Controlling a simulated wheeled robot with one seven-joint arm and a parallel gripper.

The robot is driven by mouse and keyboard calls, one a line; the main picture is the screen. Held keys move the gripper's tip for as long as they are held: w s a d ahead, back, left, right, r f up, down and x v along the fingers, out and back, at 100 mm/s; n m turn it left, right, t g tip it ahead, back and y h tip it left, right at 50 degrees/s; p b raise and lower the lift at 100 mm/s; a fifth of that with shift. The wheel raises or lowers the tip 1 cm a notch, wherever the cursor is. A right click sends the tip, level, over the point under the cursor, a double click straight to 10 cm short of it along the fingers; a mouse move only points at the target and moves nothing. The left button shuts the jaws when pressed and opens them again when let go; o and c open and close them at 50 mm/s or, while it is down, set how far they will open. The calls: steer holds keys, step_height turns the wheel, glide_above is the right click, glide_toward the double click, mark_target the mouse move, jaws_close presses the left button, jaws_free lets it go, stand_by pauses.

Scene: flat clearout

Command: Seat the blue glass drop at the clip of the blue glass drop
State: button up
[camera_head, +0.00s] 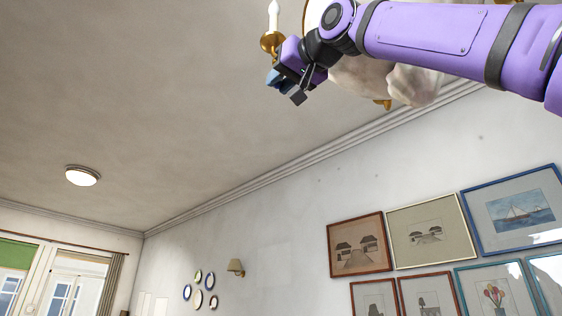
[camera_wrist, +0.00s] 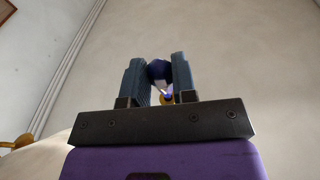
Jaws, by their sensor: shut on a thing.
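My gripper (camera_wrist: 160,75) is shut on a dark blue piece, the blue glass drop (camera_wrist: 160,70), held between its two blue-grey fingers in the wrist view. In the head view my gripper (camera_head: 273,78) is high up near the ceiling, below a brass candle arm (camera_head: 271,41) of a hanging light. The drop cannot be made out there. The drop's clip cannot be made out in either view.
A pale cloth-like bundle (camera_head: 412,84) hangs under the light, behind my arm. A brass part (camera_wrist: 18,142) and a pale surface show at lower left in the wrist view.

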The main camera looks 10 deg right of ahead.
steer(key=o, duration=1)
steer(key=shift+f, duration=0.25)
steer(key=shift+r, duration=0.1)
steer(key=shift+f, duration=3.45)
steer(key=shift+w+a+f+m+g+h, duration=0.2)
steer(key=shift+w+a+f+g+h, duration=0.45)
steer(key=shift+w+f, duration=2.2)
steer(key=shift+w+a+f+m+h, duration=0.3)
steer(key=shift+w+a+f, duration=0.8)
steer(key=shift+w+f, duration=1.75)
steer(key=shift+w+a+f+m+g+h, duration=0.1)
steer(key=shift+w+a+f+g+h, duration=0.45)
steer(key=shift+w+f, duration=2.25)
steer(key=shift+a+f, duration=0.1)
steer(key=shift+a, duration=0.15)
